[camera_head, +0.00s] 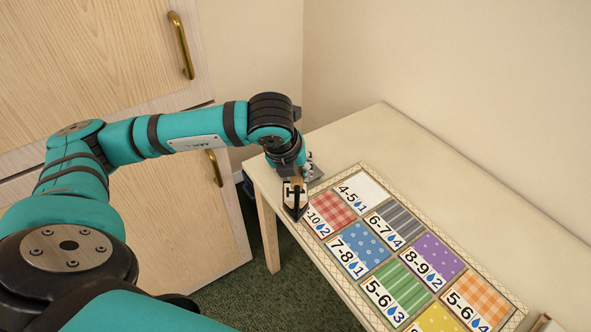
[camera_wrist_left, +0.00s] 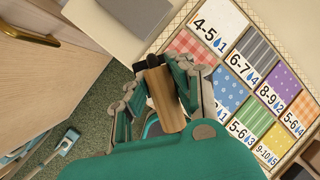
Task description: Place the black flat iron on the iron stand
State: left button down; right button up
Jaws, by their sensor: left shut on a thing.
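The black flat iron (camera_head: 295,207) hangs by its handle from my left gripper (camera_head: 296,178), over the near left edge of the table (camera_head: 355,130). In the left wrist view my left gripper (camera_wrist_left: 163,98) is shut on its wooden handle (camera_wrist_left: 167,105), and its dark metal part shows beyond. A grey flat plate, seemingly the iron stand (camera_head: 317,166), lies on the table's left end, partly hidden behind the gripper. It also shows at the top of the left wrist view (camera_wrist_left: 143,14). My right gripper is out of view.
A board of patterned cloth squares with numbers (camera_head: 373,244) covers much of the table. A wall borders the table's far side. Wooden cabinet doors with brass handles (camera_head: 181,45) stand at the left. The table's far left corner is bare.

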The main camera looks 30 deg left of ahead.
pick_arm(q)
jog(key=n, duration=0.1)
jog(key=a+n+y, duration=0.1)
jog(key=w+n+b, duration=0.1)
jog(key=n, duration=0.1)
jog(key=shift+a+f+g+y, duration=0.15)
jog(key=shift+f+g+y, duration=0.1)
jog(key=shift+g+y, duration=0.05)
jog(key=shift+w+a+n+g+y, duration=0.3)
jog(key=shift+a+n+y, duration=0.15)
jog(key=shift+n, duration=0.65)
jog(key=w+a+f+p, duration=0.4)
jog(key=w+a, duration=0.4)
jog(key=w, duration=0.5)
jog(key=shift+a+f, duration=0.4)
jog(key=shift+f, duration=0.1)
jog(key=c, duration=1.2)
grip_release()
jog(key=b+v, duration=0.2)
jog(key=v, duration=1)
